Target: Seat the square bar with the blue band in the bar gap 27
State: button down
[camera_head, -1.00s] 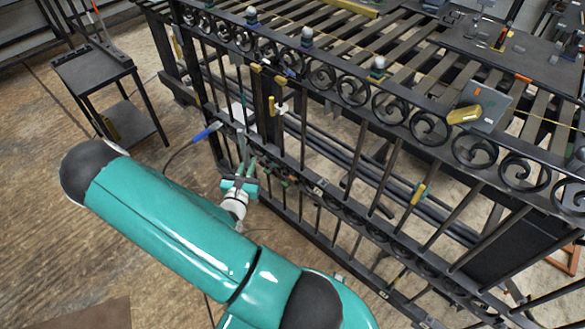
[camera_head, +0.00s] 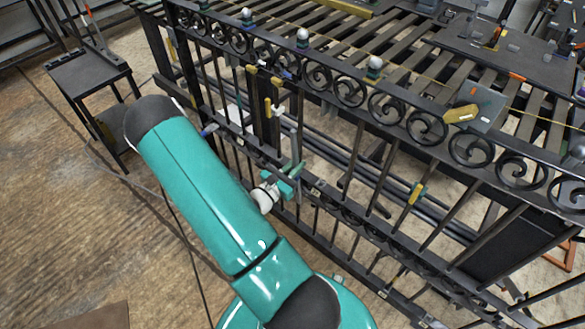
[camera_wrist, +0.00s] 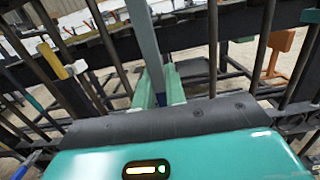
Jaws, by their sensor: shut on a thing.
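My gripper (camera_head: 292,177) has green fingers, which also show in the wrist view (camera_wrist: 160,92). It is shut on a grey square bar (camera_wrist: 146,40) that stands nearly upright. In the head view the bar (camera_head: 299,120) rises above the fingers in front of the dark gate (camera_head: 345,207). A dark blue patch (camera_wrist: 171,76) shows by the fingers in the wrist view and may be the band. The bar's lower end is hidden. I cannot read a gap number 27, or tell whether the bar touches either rail.
Slim dark bars and a scroll-work row (camera_head: 349,87) surround the gripper. A small dark table (camera_head: 88,72) stands at the left.

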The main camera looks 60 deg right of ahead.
jog(key=s+d, duration=0.2)
jog(key=d, duration=1.1)
jog(key=shift+d+f, duration=0.25)
jog(key=shift+f, duration=0.05)
dwell(0.8)
jog(key=shift+s, duration=0.1)
jog(key=shift+a, duration=0.15)
dwell(0.4)
jog(key=shift+f, duration=1.1)
dwell(1.0)
jog(key=shift+s+d+f+y, duration=0.1)
jog(key=shift+d+y, duration=0.1)
jog(key=shift+d, duration=0.4)
jog(key=shift+s+d+f+y, duration=0.1)
jog(key=shift+d+y, duration=0.1)
jog(key=shift+d, duration=0.35)
dwell(1.0)
jog(key=c, duration=1.4)
grip_release()
jog(key=shift+o, duration=0.2)
jog(key=shift+r, duration=0.1)
